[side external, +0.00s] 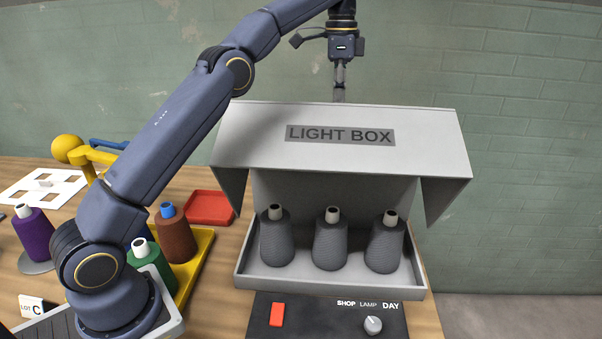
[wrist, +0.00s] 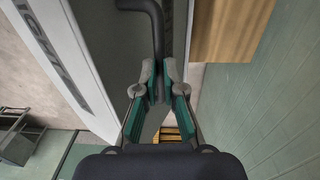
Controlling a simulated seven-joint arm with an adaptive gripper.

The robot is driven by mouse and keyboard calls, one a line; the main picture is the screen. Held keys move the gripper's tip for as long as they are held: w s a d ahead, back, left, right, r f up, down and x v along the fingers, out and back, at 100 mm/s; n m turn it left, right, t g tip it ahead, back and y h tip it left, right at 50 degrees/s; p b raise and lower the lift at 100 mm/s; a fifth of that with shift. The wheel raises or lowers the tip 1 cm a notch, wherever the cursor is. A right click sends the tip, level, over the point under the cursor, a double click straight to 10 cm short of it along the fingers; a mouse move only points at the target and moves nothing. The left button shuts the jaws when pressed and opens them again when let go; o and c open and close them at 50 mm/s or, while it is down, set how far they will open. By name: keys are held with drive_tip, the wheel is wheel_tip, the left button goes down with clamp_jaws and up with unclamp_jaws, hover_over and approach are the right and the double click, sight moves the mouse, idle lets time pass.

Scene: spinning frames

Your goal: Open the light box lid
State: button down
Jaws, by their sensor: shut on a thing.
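The light box (side external: 330,282) stands on the table, with its grey lid (side external: 430,140), marked LIGHT BOX, raised and tilted above it like a canopy. The open front shows three dark grey yarn cones (side external: 330,240) on the box floor. My gripper (side external: 339,92) is at the lid's top rear edge, its fingertips partly hidden behind the lid. In the wrist view, my gripper (wrist: 159,78) is shut on a dark bent handle (wrist: 156,30), beside the lettered lid panel (wrist: 75,60).
A control panel (side external: 325,318) with a red switch and a knob lies in front of the box. At left are a yellow tray (side external: 197,262) with coloured cones, a red tray (side external: 209,207), a purple cone (side external: 33,232) and a white frame (side external: 42,186). A green wall stands behind.

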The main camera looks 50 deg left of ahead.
drive_tip(key=shift+w+a+f, duration=0.1)
drive_tip(key=shift+a+f, duration=0.15)
drive_tip(key=shift+f, duration=0.25)
drive_tip(key=shift+w+a+f, duration=0.1)
drive_tip(key=shift+a+f, duration=0.1)
drive_tip(key=shift+f, duration=0.25)
drive_tip(key=c, duration=1.5)
unclamp_jaws()
drive_tip(key=shift+w+f, duration=0.1)
drive_tip(key=shift+w, duration=0.05)
drive_tip(key=o, duration=0.3)
drive_tip(key=shift+d, duration=0.1)
drive_tip(key=shift+d+r, duration=0.1)
drive_tip(key=shift+r, duration=0.1)
drive_tip(key=shift+d, duration=0.1)
